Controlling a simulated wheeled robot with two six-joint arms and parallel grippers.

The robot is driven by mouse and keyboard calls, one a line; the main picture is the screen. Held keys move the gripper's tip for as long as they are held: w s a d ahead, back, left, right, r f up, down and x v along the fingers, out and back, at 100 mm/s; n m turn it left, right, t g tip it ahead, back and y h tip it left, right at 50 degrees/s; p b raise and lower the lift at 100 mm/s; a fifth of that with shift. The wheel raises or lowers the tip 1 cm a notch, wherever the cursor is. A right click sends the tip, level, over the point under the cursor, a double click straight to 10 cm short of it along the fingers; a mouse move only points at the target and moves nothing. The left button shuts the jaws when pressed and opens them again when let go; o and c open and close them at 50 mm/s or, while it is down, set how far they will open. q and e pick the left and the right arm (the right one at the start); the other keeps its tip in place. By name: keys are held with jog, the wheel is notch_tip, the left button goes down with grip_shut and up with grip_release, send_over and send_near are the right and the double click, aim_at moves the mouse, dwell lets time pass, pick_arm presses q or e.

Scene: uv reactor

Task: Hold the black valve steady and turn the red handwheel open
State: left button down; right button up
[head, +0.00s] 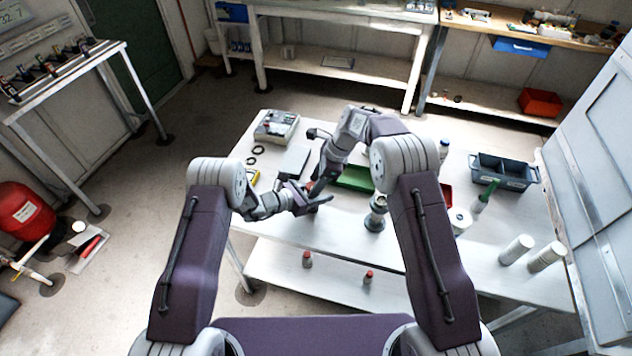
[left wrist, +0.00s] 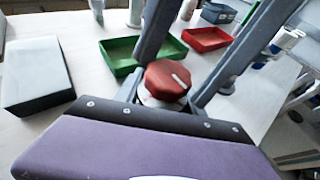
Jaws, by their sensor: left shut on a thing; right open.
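The red handwheel (left wrist: 167,80) shows in the left wrist view as a faceted knob with a white mark, on top of a pale round collar. My left gripper (left wrist: 163,101) is shut just below it, around what I take to be the valve body. The black valve itself is mostly hidden by the gripper. In the head view my left gripper (head: 308,200) is low over the table's left half. My right gripper (head: 320,187) reaches down from above; its long grey fingers stand apart on either side of the handwheel. I cannot tell whether they touch it.
A green tray (head: 355,179) lies behind the grippers, a grey box (head: 293,161) to their left. A silver fitting (head: 376,215) stands close on the right. A dark crate (head: 522,183) and white cylinders (head: 517,249) stand further right. The table's front left is clear.

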jog(key=shift+f, duration=0.1)
jog(key=shift+c, duration=0.4)
grip_shut()
jog(key=n, duration=0.2)
jog(key=n+g, duration=0.1)
jog(key=shift+w+n+g, duration=0.3)
jog(key=shift+w+n, duration=0.05)
jog(key=shift+n, duration=0.05)
jog(key=shift+s+n, duration=0.1)
jog(key=shift+n, duration=0.4)
jog(key=shift+h, duration=0.3)
jog(key=shift+o, duration=0.4)
grip_release()
jog(key=shift+m, duration=0.3)
